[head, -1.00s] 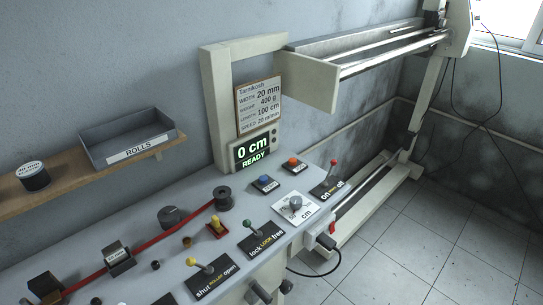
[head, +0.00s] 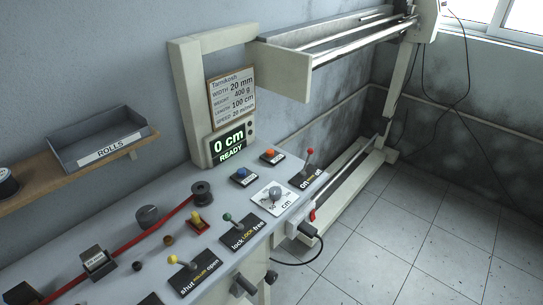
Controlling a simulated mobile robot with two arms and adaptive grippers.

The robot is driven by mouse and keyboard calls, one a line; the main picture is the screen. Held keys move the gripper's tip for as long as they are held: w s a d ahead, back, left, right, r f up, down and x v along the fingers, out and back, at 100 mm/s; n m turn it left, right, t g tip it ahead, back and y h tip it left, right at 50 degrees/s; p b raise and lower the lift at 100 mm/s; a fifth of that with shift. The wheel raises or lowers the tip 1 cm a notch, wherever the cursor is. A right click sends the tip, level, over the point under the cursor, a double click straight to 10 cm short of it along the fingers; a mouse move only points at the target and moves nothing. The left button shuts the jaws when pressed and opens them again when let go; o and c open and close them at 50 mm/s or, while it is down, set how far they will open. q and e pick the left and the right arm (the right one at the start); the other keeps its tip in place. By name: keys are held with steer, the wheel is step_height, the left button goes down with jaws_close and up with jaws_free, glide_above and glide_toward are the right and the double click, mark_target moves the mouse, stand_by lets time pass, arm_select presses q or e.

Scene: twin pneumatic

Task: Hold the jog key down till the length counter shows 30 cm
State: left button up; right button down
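The length counter (head: 230,147) is a black display with green figures on the machine's upright post; it reads "0 cm" and "READY". Below it on the grey panel are a blue push button (head: 241,172) and an orange push button (head: 270,153), each on a dark labelled plate. Their small labels are too small to read, so I cannot tell which is the jog key. Neither of my grippers is in view, and nothing touches the buttons.
A cm dial (head: 275,193) and a red-knobbed on/off lever (head: 309,158) sit near the buttons. Green (head: 227,218) and yellow (head: 173,259) levers stand nearer. A red strap (head: 140,238) runs along the panel to a black roller (head: 202,193). Open floor (head: 420,235) lies right.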

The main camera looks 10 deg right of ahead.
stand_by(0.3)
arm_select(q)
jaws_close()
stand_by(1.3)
